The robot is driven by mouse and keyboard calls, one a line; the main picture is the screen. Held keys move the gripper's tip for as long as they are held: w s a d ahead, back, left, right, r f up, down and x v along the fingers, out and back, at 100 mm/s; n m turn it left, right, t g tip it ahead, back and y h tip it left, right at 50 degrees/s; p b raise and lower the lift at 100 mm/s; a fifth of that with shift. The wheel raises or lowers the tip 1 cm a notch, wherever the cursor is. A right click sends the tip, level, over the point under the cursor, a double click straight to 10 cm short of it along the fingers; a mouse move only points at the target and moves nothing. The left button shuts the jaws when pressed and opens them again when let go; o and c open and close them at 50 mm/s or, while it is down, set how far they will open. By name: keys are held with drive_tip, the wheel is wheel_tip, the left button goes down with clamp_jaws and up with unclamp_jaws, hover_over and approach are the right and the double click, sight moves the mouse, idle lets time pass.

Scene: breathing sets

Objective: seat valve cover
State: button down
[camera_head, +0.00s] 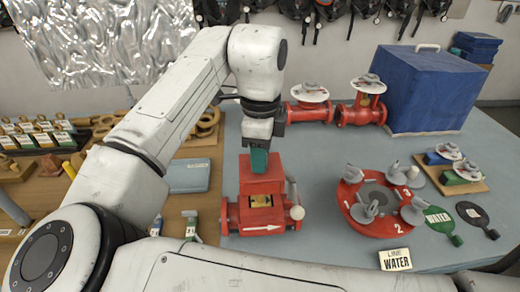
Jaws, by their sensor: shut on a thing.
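A red valve body (262,216) with a white arrow on its base stands on the table, left of centre. It has a dark opening with yellow in it on its front, and a grey lever with a pale knob (296,212) on its right. A red boxy upper part (263,184) rises above the opening; I cannot tell whether it is seated or separate. My gripper (260,146) points down just above it, shut on a small teal piece (259,160). The teal piece overlaps the red top in view; contact is unclear. The fingertips are hard to see.
A red numbered turntable (385,222) with grey fittings stands to the right. Behind are red valves with white handwheels (309,91) and a blue box (428,92). A "LINE WATER" sign (395,259) and tags (439,219) lie in front. A wooden bench (190,215) is left.

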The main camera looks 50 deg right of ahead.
drive_tip(key=shift+f+b, duration=0.45)
drive_tip(key=shift+f, duration=0.65)
drive_tip(key=shift+p, duration=0.55)
idle(0.8)
drive_tip(key=shift+f+b, duration=1.4)
drive_tip(key=shift+f, duration=0.85)
drive_tip(key=c, duration=0.8)
unclamp_jaws()
drive_tip(key=shift+o, duration=0.2)
drive_tip(key=shift+r, duration=0.1)
wheel_tip(320, 180, up, 11)
drive_tip(key=shift+f+b, duration=0.2)
drive_tip(key=shift+b, duration=0.4)
drive_tip(key=shift+s+f, duration=0.1)
